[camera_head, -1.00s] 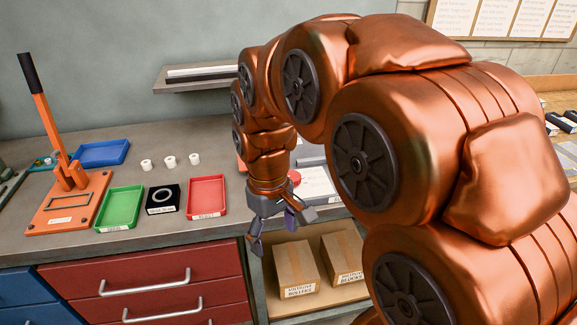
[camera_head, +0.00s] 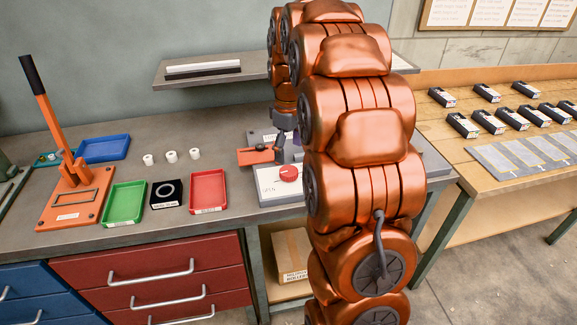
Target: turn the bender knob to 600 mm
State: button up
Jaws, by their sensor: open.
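A red round knob (camera_head: 289,173) sits on the pale front of a low machine (camera_head: 268,190) on the grey bench. Marks on the pale plate beside the knob are too small to read. An orange lever-like part (camera_head: 256,156) with a dark top lies just behind and left of the knob. My gripper (camera_head: 281,150) is open and points down over the machine, behind the red knob in the picture. It appears apart from the knob. My arm hides the machine's right part and some of the gripper.
An orange lever press (camera_head: 72,210), green tray (camera_head: 123,203), black block (camera_head: 165,194), red tray (camera_head: 208,191) and blue tray (camera_head: 104,149) stand to the left. Small white rollers (camera_head: 171,156) lie behind them. A wall shelf (camera_head: 200,78) hangs above. A wooden table (camera_head: 445,155) holds several dark boxes.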

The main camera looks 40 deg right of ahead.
aim_at(289, 170)
jog(key=shift+f+p, duration=0.95)
jog(key=shift+f, duration=2.55)
jog(key=c, duration=1.2)
